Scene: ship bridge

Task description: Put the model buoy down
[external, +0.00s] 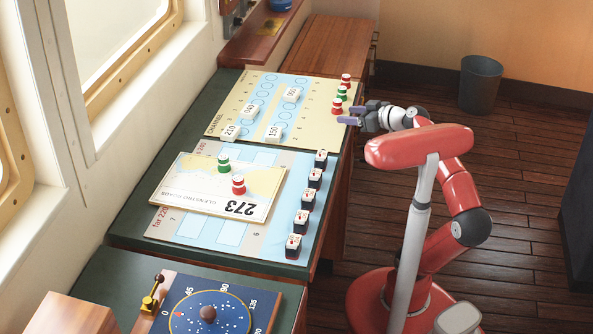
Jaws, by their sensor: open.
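Model buoys in red and green with white bands stand upright on two boards. At the right edge of the cream and blue channel board (240,95) stand a far red buoy (346,80), a green buoy (341,93) and a near red buoy (337,105). A green buoy (223,163) and a red buoy (238,184) stand on the chart card marked 273 (190,197). My gripper (350,114) is open and looks empty, its fingers pointing left over the channel board's right edge, close to the near red buoy. Whether they touch it I cannot tell.
Number tiles such as 210 (230,131) and 150 (273,132) lie on the channel board. Several black and white blocks (315,178) line the nearer board's right edge. A round blue dial (208,312) is at the front. A bin (480,84) stands on the floor.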

